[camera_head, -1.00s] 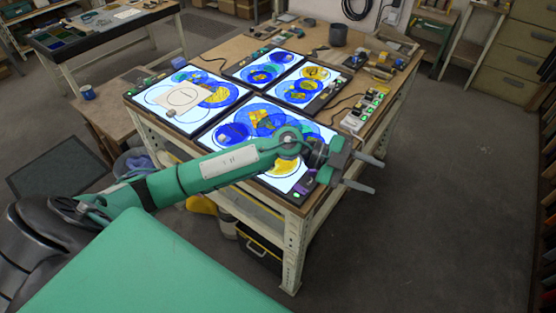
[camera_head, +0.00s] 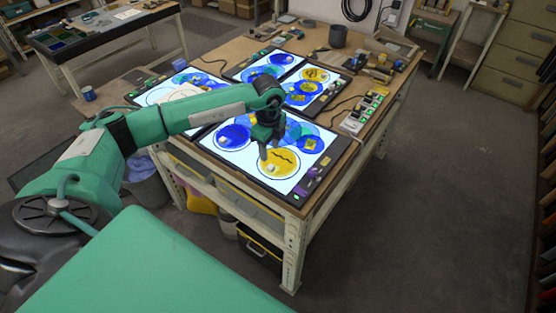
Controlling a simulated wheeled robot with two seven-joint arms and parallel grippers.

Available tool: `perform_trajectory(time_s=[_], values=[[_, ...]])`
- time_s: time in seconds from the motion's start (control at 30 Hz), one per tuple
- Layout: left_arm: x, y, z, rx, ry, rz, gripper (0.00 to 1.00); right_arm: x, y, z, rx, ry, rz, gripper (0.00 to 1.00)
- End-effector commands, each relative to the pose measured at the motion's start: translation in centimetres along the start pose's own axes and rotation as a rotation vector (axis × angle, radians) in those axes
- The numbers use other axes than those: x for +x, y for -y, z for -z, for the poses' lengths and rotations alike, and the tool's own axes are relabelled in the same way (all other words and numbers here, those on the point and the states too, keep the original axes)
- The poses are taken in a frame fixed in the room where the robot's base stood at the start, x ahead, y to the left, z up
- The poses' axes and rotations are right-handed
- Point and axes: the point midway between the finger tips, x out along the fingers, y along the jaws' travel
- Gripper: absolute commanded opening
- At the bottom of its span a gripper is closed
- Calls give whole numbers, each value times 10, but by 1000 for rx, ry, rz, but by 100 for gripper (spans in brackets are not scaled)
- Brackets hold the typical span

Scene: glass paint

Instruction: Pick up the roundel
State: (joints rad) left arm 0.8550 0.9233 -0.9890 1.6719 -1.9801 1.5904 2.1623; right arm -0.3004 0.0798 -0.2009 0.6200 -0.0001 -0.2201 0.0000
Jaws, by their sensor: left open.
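Several round glass pieces lie on glowing light panels on the workbench, and I cannot tell for certain which one the task means. A yellow roundel (camera_head: 278,161) with dark painted strokes lies near the front edge of the nearest panel (camera_head: 242,159). A blue roundel (camera_head: 233,136) lies to its left on the same panel. My left gripper (camera_head: 266,150) points down over this panel, open, its fingers just behind the yellow roundel in the picture. I cannot tell how high above it they are. My right gripper is out of view.
More light panels with blue and yellow glass (camera_head: 268,73) fill the bench behind. A row of small jars or switches (camera_head: 362,112) stands on the right side. A dark cup (camera_head: 338,37) stands at the back. The floor right of the bench is clear.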

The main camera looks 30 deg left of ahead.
Motion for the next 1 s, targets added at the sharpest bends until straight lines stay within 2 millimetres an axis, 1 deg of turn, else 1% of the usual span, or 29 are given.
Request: perform_trajectory(time_s=[0.03, 0.13, 0.2, 0.33, 0.47, 0.6, 0.7, 0.8, 1.0], values=[[7, -1, 0, 0, 0, -5, 45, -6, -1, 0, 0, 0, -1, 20], [22, 0, 0, -1, -1, -2, 45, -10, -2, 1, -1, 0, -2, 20], [29, 0, 0, 0, -1, -1, 45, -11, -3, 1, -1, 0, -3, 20], [35, 0, 0, 1, -3, -1, 45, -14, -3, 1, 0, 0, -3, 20], [46, 4, -2, 0, -2, -2, 45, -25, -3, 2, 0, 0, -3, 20], [64, 8, -3, 1, -3, -2, 45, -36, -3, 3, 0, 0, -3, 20], [78, 7, -3, 1, -3, -2, 45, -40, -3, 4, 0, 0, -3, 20], [85, 8, -3, 1, -2, 0, 45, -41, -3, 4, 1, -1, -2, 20], [86, 8, -3, 2, -3, 1, 45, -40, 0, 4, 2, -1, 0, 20]])
